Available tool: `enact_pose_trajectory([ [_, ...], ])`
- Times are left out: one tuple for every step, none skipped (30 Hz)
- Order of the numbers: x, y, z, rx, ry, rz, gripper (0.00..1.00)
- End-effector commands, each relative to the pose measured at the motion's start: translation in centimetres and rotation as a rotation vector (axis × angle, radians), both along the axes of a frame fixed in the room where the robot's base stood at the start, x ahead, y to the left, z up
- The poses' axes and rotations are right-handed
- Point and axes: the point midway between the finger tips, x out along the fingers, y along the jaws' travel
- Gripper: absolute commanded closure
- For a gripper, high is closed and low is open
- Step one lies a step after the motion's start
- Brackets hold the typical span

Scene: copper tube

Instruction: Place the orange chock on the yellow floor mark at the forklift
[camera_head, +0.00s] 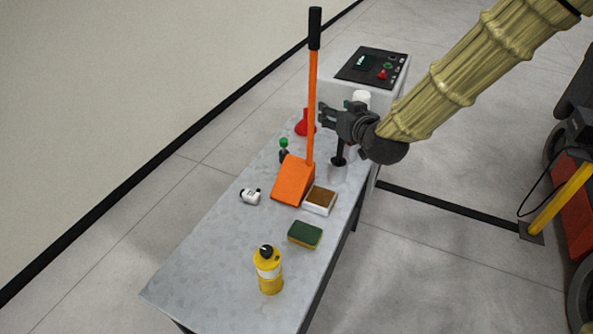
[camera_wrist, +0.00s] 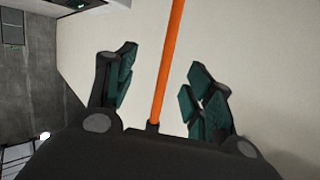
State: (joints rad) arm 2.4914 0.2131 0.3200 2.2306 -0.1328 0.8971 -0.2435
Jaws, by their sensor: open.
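The orange chock (camera_head: 292,181) is a wedge with a long upright orange handle and a black grip on top. It stands on the grey table. My gripper (camera_head: 324,113) is open at the middle of the handle, on its right side in the head view. In the wrist view the orange handle (camera_wrist: 171,60) runs between the two spread fingers (camera_wrist: 160,75), with gaps on both sides. Part of the forklift (camera_head: 578,215), red and black, shows at the right edge. I do not see a yellow floor mark.
A control box (camera_head: 372,67) stands behind. A yellow post (camera_head: 562,198) stands by the forklift. Floor between is clear.

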Motion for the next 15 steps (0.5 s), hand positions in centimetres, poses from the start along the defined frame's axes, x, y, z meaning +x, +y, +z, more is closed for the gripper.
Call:
enact_pose_trajectory([
  [0.7,0.4,3.1,0.008,-0.054,0.005,0.47],
  [1.0,0.7,4.7,0.011,-0.082,0.01,0.47],
  [1.3,1.1,6.7,0.014,-0.119,0.016,0.47],
  [1.5,1.3,8.2,0.017,-0.145,0.018,0.47],
  [1.6,1.5,9.5,0.02,-0.169,0.021,0.47],
  [1.8,1.8,11.2,0.023,-0.198,0.025,0.47],
  [1.8,2.0,12.3,0.025,-0.216,0.029,0.47],
  [1.9,2.1,13.3,0.026,-0.234,0.032,0.47],
  [1.9,2.3,14.4,0.027,-0.253,0.034,0.47],
  [1.9,2.4,15.1,0.028,-0.266,0.036,0.47],
  [1.9,2.5,15.8,0.03,-0.277,0.037,0.47],
  [2.0,2.5,16.4,0.031,-0.288,0.038,0.47],
  [2.0,2.6,16.8,0.031,-0.294,0.039,0.47],
  [2.1,2.7,17.1,0.032,-0.299,0.039,0.47],
  [2.2,2.8,17.3,0.033,-0.303,0.04,0.47],
])
